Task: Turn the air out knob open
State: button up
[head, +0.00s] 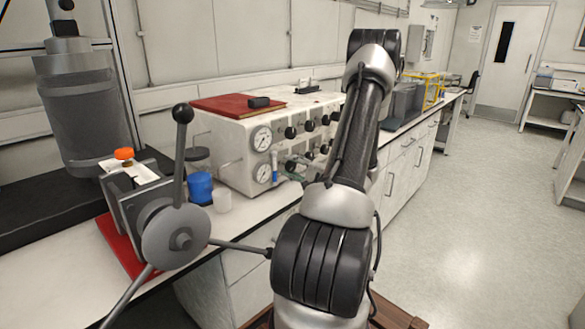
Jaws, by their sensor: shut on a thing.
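The white control box (232,160) stands on the bench, with a row of black knobs (290,132) and a lower row of knobs (291,166) on its front. Two round gauges (261,140) sit at the left end of that front. No label is legible, so I cannot tell which knob is the air out knob. My arm rises in front of the box's right end and hides part of its front.
A reactor with a long-handled wheel (180,240) stands close at the left. A red book (225,105) lies on the box. The floor (480,220) at right is clear.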

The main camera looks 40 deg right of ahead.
jog(key=o, duration=1)
jog(key=shift+s, duration=0.1)
jog(key=s, duration=0.8)
jog(key=s+d, duration=0.1)
jog(key=s, duration=0.2)
jog(key=shift+s, duration=0.4)
